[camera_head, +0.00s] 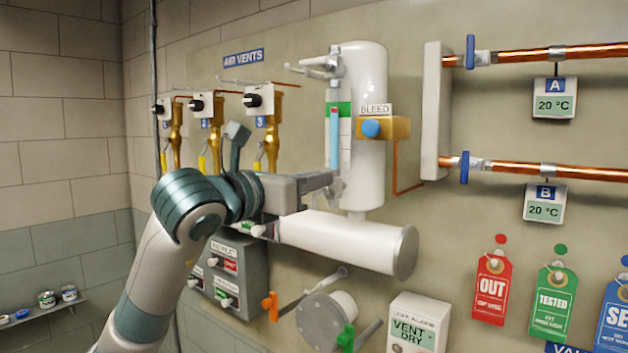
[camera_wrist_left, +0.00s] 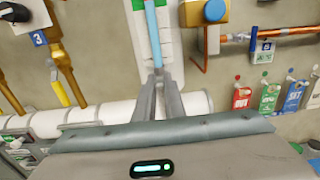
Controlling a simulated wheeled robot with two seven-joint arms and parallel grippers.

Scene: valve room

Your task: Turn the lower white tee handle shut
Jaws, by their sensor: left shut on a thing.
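The sight glass (camera_head: 334,135) with its blue column stands upright on the left of the white vertical tank (camera_head: 366,90); it also shows in the wrist view (camera_wrist_left: 155,35). At its top is the upper white tee handle (camera_head: 313,68). At its foot is the lower white valve (camera_head: 336,190), mostly hidden by my left gripper (camera_head: 328,181). My left gripper's fingers also show in the wrist view (camera_wrist_left: 160,82), close together at the foot of the glass, shut on the lower tee handle. The handle's exact angle is hidden. My right gripper is not in view.
A white horizontal pipe (camera_head: 345,240) runs just below the gripper. The brass bleed block (camera_head: 395,128) with a blue knob (camera_head: 371,128) sits to the right. Brass air vents (camera_head: 265,120) are to the left, and a grey switch box (camera_head: 235,275) is below.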

